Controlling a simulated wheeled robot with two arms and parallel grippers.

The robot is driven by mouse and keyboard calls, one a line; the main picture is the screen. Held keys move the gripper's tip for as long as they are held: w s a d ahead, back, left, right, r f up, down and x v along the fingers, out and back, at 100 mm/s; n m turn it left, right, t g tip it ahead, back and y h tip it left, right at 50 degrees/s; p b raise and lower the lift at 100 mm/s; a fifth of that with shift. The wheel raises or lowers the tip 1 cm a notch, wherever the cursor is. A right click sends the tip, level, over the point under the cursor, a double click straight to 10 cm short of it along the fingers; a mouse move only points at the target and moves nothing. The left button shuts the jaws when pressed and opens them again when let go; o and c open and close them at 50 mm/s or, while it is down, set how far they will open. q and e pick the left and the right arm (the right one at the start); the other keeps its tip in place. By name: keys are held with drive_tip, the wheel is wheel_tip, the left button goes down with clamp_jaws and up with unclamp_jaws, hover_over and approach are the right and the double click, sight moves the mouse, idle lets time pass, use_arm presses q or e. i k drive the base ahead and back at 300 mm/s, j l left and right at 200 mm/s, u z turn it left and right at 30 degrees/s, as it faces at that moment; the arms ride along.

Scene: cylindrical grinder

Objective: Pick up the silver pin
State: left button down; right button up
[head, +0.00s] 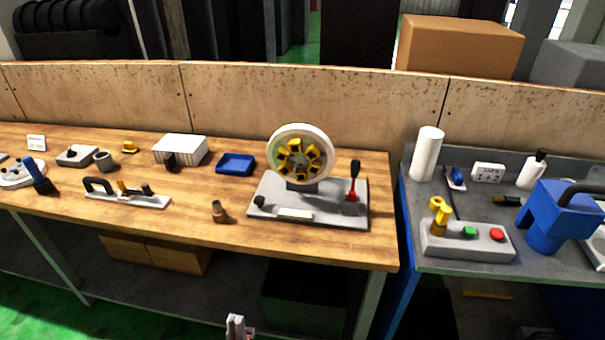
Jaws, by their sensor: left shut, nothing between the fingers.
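I cannot make out a silver pin for certain at this size. A grinder fixture (330,213) with a grey base stands on the wooden bench, carrying a round white-rimmed wheel (300,153) with yellow segments. A short pale bar (295,213) lies at the front of its base. A red-and-black lever (352,185) stands at its right. A small brown stepped piece (220,212) stands on the bench to the left. My left gripper (238,326) shows at the bottom edge, shut and empty, low in front of the bench and apart from everything on it. My right gripper is out of view.
The wooden bench (300,243) also holds a blue tray (236,163), a white ribbed block (180,149) and a long grey fixture (140,201). A grey-topped table at right carries a button box (466,242) and a blue machine (548,220). A panel runs behind both.

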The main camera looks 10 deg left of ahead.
sight(217, 204)
drive_tip(key=j+z, duration=0.15)
drive_tip(key=j, duration=0.4)
drive_tip(key=k+j+z, duration=0.1)
drive_tip(key=j, duration=0.45)
drive_tip(key=j+z, duration=0.15)
drive_tip(key=j, duration=0.4)
drive_tip(key=i+j, duration=0.15)
drive_tip(key=j, duration=0.15)
drive_tip(key=i+j+z, duration=0.15)
drive_tip(key=j, duration=0.1)
